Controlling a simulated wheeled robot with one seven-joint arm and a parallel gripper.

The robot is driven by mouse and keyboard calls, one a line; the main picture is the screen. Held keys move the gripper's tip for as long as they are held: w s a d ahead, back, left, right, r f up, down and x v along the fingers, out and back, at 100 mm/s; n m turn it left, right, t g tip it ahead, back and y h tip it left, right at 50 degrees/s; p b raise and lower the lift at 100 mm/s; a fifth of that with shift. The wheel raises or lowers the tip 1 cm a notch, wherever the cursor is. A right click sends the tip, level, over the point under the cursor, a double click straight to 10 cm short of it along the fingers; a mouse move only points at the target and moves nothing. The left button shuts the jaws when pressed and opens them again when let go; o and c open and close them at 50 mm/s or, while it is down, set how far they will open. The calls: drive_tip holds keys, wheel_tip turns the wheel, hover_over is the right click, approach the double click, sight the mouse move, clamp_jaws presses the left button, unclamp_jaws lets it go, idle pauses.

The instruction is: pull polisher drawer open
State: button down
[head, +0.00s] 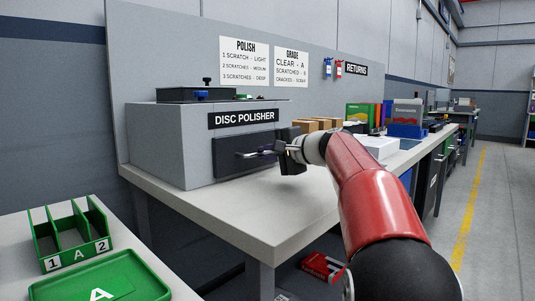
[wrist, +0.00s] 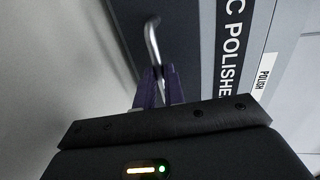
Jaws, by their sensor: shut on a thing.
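The grey disc polisher (head: 160,148) stands on the pale workbench, with a black "DISC POLISHER" label on its front. Its dark drawer front (head: 228,160) sits below the label and looks flush or nearly flush with the body. A silver bar handle (head: 250,154) crosses the drawer front; it also shows in the wrist view (wrist: 153,38). My gripper (head: 277,147) comes from the right, in front of the drawer. In the wrist view my purple fingertips (wrist: 158,75) are shut on one end of the handle. The gripper's body hides part of the drawer's right side.
A green divided rack (head: 75,237) and a green tray (head: 100,285) stand on a nearer table at left. Boxes (head: 318,125) and a white tray (head: 378,147) are behind my arm. The workbench front (head: 250,215) before the polisher is clear. A red item (head: 322,266) lies below the bench.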

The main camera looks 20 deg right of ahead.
drive_tip(key=shift+s+d+f+b, duration=0.15)
drive_tip(key=shift+s+d+b, duration=0.2)
drive_tip(key=shift+s, duration=0.2)
drive_tip(key=f+b+v, duration=0.1)
drive_tip(key=v, duration=0.3)
drive_tip(key=f+b+v, duration=0.1)
drive_tip(key=v, duration=0.4)
drive_tip(key=b+v, duration=0.1)
drive_tip(key=v, duration=0.4)
drive_tip(key=shift+s+d+f+b, duration=0.1)
drive_tip(key=shift+s+f+b, duration=0.1)
drive_tip(key=shift+f+b, duration=0.1)
drive_tip(key=c, duration=1.5)
unclamp_jaws()
